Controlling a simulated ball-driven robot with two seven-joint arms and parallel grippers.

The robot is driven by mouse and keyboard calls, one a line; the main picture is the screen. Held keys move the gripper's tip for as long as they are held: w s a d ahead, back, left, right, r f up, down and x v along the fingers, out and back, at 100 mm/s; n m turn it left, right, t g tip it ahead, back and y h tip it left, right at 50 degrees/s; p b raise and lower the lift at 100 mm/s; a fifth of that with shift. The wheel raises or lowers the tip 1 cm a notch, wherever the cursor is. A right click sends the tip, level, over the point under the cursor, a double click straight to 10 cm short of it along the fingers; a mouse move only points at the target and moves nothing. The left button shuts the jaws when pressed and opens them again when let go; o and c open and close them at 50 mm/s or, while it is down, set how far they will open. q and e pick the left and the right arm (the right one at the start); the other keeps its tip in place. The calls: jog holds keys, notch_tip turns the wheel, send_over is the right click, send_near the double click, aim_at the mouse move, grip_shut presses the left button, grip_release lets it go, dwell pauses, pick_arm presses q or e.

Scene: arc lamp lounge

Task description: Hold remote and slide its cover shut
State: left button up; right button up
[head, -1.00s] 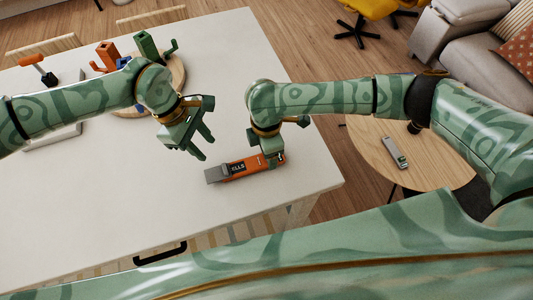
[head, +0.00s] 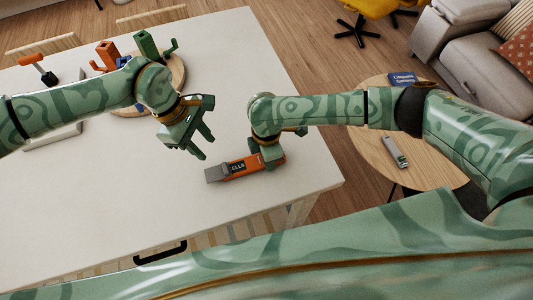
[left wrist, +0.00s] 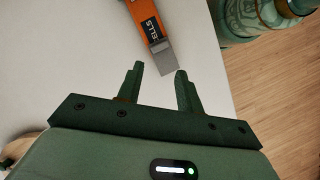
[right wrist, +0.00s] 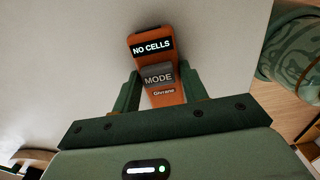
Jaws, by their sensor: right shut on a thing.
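The orange remote (head: 245,168) lies on the pale table, with a grey cover piece (head: 216,173) sticking out at its left end. The left wrist view shows the remote (left wrist: 146,18) and the cover's grey end (left wrist: 164,58). In the right wrist view, the remote (right wrist: 145,42) shows a black "NO CELLS" label and a grey "MODE" part (right wrist: 158,76). My right gripper (right wrist: 159,85) is shut on the remote near its right end. My left gripper (head: 203,147) is open and empty above the table, up and left of the remote; its parted fingers (left wrist: 160,82) show.
A round wooden table (head: 430,165) at the right holds a grey device (head: 395,152) and a blue box or book (head: 402,79). A round wooden board (head: 177,75) with colored pieces stands at the table's back left. The table (head: 110,190) is clear left of the remote.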

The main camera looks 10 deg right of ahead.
dwell(0.3)
pick_arm(q)
jog(key=o, duration=0.4)
jog(key=n+t+h, duration=0.3)
jog(key=n+h, duration=0.3)
jog(key=n, duration=0.1)
send_near(223, 168)
jog(key=x, duration=0.8)
jog(key=shift+d, duration=0.1)
grip_shut()
